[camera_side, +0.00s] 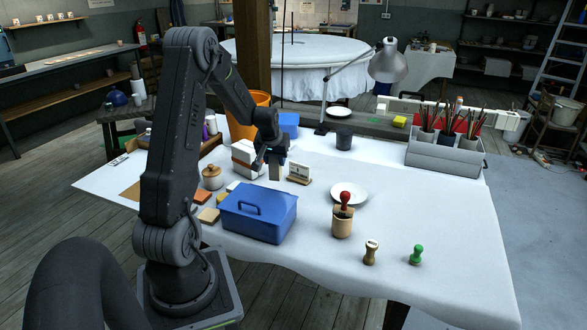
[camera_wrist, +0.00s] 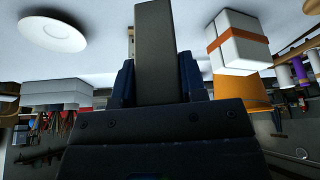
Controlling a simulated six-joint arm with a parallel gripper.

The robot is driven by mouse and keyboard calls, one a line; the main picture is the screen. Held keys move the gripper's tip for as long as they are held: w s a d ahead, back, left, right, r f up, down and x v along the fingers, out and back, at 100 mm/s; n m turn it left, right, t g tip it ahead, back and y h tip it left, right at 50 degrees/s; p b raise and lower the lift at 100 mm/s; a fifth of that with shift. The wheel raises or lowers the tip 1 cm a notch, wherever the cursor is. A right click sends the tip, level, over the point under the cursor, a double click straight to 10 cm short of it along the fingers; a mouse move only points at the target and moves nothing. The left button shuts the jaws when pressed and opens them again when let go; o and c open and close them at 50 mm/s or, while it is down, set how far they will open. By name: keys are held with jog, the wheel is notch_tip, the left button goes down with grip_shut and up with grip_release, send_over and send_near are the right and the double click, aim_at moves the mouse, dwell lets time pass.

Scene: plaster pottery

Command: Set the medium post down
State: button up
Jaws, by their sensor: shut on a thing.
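My gripper (camera_side: 271,158) is above the white table, behind the blue box, with its jaws pointing down. It is shut on a grey rectangular post (camera_side: 277,171), the medium post, which hangs upright below the jaws. In the wrist view the post (camera_wrist: 156,50) stands between the two dark blue fingers (camera_wrist: 157,82).
The blue box (camera_side: 258,218) stands in front of the post, a card in a wooden holder (camera_side: 299,173) just right. White banded blocks (camera_side: 243,155) stand left. A white plate (camera_side: 349,193) and a cup with a red-handled tool (camera_side: 343,222) lie further right.

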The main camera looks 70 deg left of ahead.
jog(key=shift+s+a+r, duration=0.15)
jog(key=shift+s+r, duration=0.1)
jog(key=shift+s, duration=0.15)
jog(key=w+d+m+t+h, duration=0.2)
jog(key=w+d+m, duration=0.4)
jog(key=w+d, duration=1.1)
jog(key=shift+w+d+f, duration=1.45)
jog(key=shift+w+f, duration=0.1)
jog(key=shift+f, duration=0.2)
jog(key=shift+w+d+f, duration=1.4)
jog(key=shift+w+f, duration=0.2)
jog(key=shift+f, duration=0.2)
jog(key=shift+w+d+f, duration=1.45)
jog(key=shift+w+f, duration=0.1)
jog(key=shift+f, duration=0.2)
jog(key=shift+f+m, duration=0.15)
jog(key=shift+m, duration=0.15)
jog(key=o, duration=1.1)
jog(key=shift+c, duration=0.2)
